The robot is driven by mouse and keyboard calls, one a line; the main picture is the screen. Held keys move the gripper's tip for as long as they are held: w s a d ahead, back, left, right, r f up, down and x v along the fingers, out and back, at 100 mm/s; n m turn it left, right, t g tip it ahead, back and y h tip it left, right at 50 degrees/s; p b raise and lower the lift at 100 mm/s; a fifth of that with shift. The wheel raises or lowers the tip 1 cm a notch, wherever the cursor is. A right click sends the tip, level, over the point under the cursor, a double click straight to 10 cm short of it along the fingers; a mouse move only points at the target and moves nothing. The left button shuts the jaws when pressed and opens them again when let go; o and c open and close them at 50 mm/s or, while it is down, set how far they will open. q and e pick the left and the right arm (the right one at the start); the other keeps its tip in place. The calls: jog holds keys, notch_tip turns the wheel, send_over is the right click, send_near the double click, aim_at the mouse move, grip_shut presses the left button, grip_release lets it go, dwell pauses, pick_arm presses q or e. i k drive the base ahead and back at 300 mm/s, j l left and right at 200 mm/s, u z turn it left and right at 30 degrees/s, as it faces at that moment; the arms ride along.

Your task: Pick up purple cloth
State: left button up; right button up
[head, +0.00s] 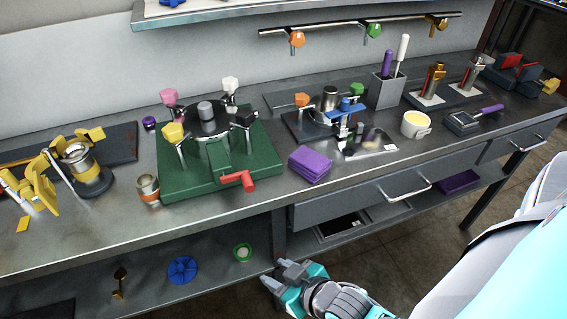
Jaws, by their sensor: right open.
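The purple cloth (310,166) lies folded on the front part of the metal bench, to the right of the green clamp fixture's red handle. My right gripper (284,277) is open and empty. It is low in front of the bench, below the cloth in the picture and well apart from it. My left gripper is not in view.
The green fixture (180,187) with its red handle (238,181) stands left of the cloth. A blue-and-orange clamp fixture (300,126) is behind it, and a cup of yellow stuff (415,124) is to the right. A drawer handle (408,190) sticks out from the bench front.

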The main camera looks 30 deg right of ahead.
aim_at(308, 163)
jog(key=i+j+z, duration=0.1)
jog(key=j+z, duration=0.15)
jog(key=z, duration=0.15)
jog(key=j+z, duration=0.35)
jog(key=z, duration=1.55)
jog(key=i, duration=0.05)
